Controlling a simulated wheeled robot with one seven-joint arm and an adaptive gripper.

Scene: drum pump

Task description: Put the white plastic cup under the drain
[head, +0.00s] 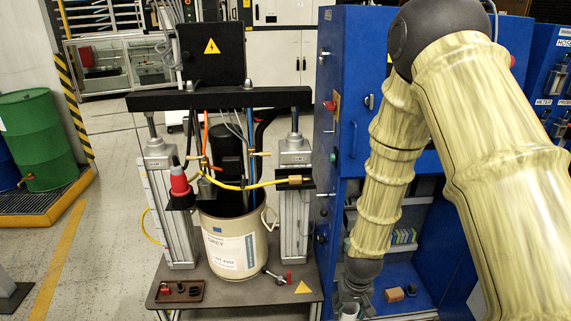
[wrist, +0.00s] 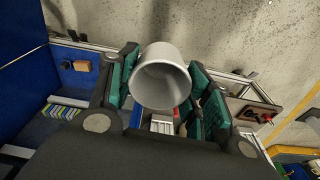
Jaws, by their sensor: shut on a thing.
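The white plastic cup (wrist: 160,77) is held between the green-padded fingers of my gripper (wrist: 164,92) in the wrist view, its open mouth facing the camera. In the head view the cup (head: 349,311) shows at the bottom edge, partly cut off, below my gripper (head: 354,292).
The drum stands on a dark platform (head: 235,288) between two pump columns (head: 295,215). A knob panel (head: 180,291) is at the platform's left front. A blue cabinet (head: 345,90) stands behind my arm. Its open lower bay holds a brown block (head: 394,295).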

